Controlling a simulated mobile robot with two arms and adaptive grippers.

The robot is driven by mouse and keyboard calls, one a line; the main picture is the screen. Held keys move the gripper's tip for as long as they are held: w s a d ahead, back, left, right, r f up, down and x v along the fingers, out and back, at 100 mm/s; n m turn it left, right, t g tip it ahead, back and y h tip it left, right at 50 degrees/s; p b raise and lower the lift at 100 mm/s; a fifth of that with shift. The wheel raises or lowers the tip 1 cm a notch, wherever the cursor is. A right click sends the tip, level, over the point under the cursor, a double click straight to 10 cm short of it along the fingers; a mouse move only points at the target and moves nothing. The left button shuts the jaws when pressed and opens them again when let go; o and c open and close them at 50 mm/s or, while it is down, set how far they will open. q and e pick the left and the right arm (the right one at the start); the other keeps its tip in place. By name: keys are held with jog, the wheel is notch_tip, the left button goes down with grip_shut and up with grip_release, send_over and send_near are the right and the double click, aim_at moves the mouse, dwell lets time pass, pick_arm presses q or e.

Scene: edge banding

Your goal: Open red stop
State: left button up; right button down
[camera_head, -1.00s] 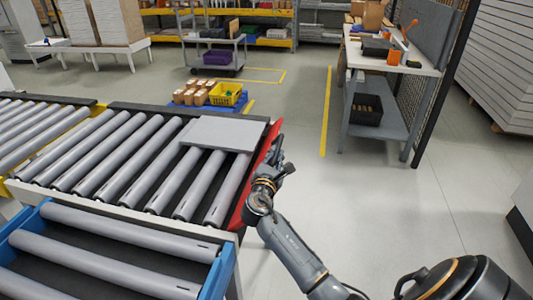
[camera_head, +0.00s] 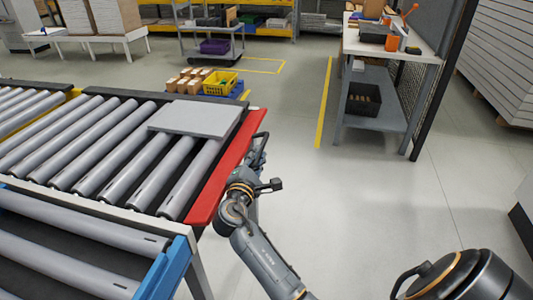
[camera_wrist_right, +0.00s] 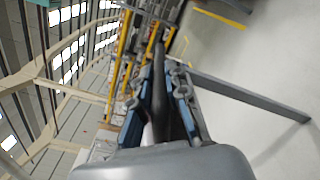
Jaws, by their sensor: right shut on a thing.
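The red stop (camera_head: 229,165) is a long flat bar along the right end of the grey roller conveyor, with its broad red face showing. My right gripper (camera_head: 259,148) is at its outer side, partly hidden behind it. In the right wrist view, the blue-grey fingers of my right gripper (camera_wrist_right: 158,105) are closed around a dark, narrow part, which seems to belong to the stop; no red shows there. A flat grey panel (camera_head: 196,118) lies on the rollers just left of the stop. My left gripper is not in view.
The roller conveyor (camera_head: 105,150) fills the left side, with a blue-framed roller section (camera_head: 168,268) in front. A workbench (camera_head: 385,50) stands at the back right. A yellow crate (camera_head: 220,82) and small boxes sit behind the conveyor.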

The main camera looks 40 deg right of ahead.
jog(key=shift+s+d+f, duration=0.15)
jog(key=shift+f, duration=0.25)
jog(key=shift+s+f, duration=0.1)
jog(key=shift+f, duration=0.15)
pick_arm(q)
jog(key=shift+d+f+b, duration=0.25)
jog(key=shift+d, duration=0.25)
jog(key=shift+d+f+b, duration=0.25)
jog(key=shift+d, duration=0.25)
pick_arm(e)
jog(key=f, duration=0.3)
jog(key=shift+s+d, duration=0.25)
